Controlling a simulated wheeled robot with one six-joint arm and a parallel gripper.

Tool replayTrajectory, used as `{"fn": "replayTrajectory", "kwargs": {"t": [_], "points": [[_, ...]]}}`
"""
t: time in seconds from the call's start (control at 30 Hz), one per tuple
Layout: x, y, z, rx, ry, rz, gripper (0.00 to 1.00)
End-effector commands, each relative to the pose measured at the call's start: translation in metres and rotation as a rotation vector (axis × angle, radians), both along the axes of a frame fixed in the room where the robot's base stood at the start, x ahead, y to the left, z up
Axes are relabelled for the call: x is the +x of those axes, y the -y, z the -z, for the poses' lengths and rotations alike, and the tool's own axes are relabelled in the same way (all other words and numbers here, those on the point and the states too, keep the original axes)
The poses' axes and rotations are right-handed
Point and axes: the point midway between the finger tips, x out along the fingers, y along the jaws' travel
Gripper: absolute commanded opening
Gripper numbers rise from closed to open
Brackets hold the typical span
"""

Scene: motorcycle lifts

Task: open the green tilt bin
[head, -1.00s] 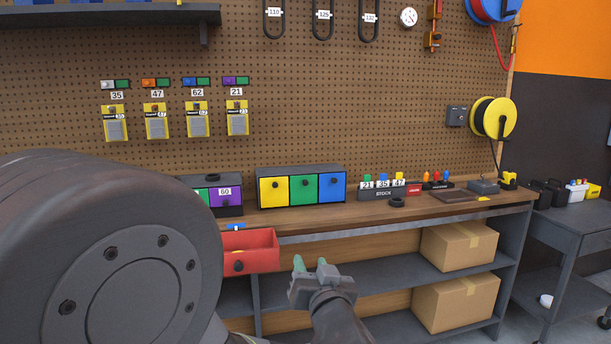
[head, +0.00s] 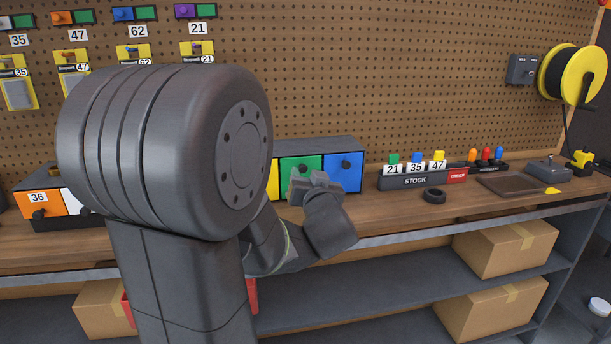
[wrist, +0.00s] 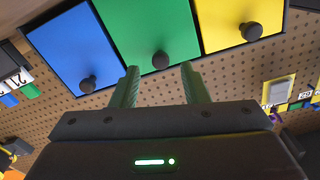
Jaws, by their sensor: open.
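The green tilt bin (head: 299,166) sits shut between a yellow bin and a blue bin in a dark case on the workbench. In the wrist view the green bin (wrist: 146,30) faces me, with its dark round knob (wrist: 160,60) near its edge. My gripper (wrist: 157,84) is open, its two green fingers pointing at the green bin. The knob lies between the lines of the fingers, just beyond the tips; I see no contact. In the head view my gripper (head: 312,180) is in front of the green bin and hides its lower part and knob.
The blue bin (head: 340,172) and yellow bin (wrist: 243,22) flank the green one, each with a knob. A stock rack (head: 415,181) and a black ring (head: 433,196) are on the bench to the right. My own arm blocks the left middle of the head view.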

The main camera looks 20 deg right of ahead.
Motion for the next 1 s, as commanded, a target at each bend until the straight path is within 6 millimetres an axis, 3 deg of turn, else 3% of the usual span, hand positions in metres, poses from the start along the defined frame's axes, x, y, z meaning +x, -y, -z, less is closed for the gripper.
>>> {"fn": "replayTrajectory", "kwargs": {"t": [0.2,0.53,0.73,1.0], "points": [[0.021,0.005,0.000,0.000,0.000,0.000,0.41],[0.024,0.006,0.000,0.000,0.001,0.000,0.41],[0.024,0.006,0.000,0.000,0.001,0.000,0.02],[0.023,0.006,0.001,-0.001,0.004,0.001,0.00]]}}
